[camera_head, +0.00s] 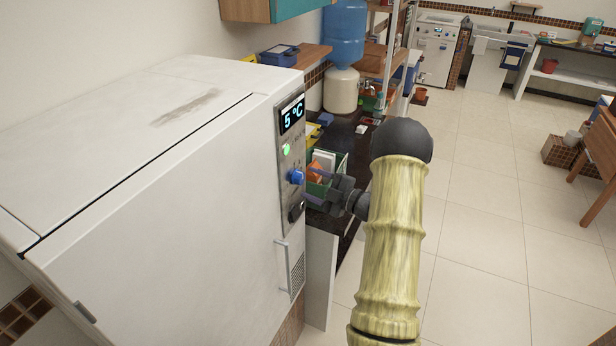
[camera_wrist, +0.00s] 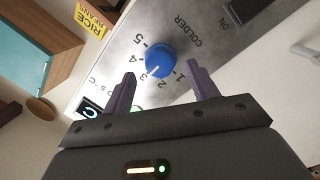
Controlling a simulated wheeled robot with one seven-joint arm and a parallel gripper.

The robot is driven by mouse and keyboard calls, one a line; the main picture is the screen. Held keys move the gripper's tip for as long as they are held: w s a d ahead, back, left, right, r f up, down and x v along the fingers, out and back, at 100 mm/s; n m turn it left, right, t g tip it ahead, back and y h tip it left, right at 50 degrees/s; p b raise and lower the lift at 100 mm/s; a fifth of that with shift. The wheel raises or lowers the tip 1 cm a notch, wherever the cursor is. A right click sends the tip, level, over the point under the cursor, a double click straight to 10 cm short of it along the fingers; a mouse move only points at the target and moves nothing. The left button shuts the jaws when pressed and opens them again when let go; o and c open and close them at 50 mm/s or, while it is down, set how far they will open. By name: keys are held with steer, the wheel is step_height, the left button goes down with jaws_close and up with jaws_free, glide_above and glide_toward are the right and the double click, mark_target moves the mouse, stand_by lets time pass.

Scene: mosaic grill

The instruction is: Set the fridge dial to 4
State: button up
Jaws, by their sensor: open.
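The blue fridge dial (camera_head: 296,177) sits on the metal control panel at the right edge of the white fridge (camera_head: 170,220). In the wrist view the dial (camera_wrist: 160,60) has numbers 1 to 5 around it, and its white mark seems to point between 2 and 3. The display (camera_head: 292,115) above it reads 5 °C. My gripper (camera_head: 312,185) is open just in front of the panel. In the wrist view its two purple fingers (camera_wrist: 162,78) stand apart, with the dial between and beyond them; I cannot tell if they touch it.
A dark switch (camera_head: 296,211) marked ON is below the dial, and a green light (camera_head: 286,149) is above it. The fridge handle (camera_head: 282,265) juts out lower down.

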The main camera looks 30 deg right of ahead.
steer(key=shift+x, duration=1.05)
steer(key=shift+s+d, duration=0.1)
steer(key=c, duration=1)
steer(key=shift+m, duration=1.3)
steer(key=m, duration=0.3)
steer(key=shift+r+g, duration=0.15)
steer(key=shift+g, duration=0.25)
steer(key=shift+m, duration=1.5)
steer(key=shift+g, duration=0.4)
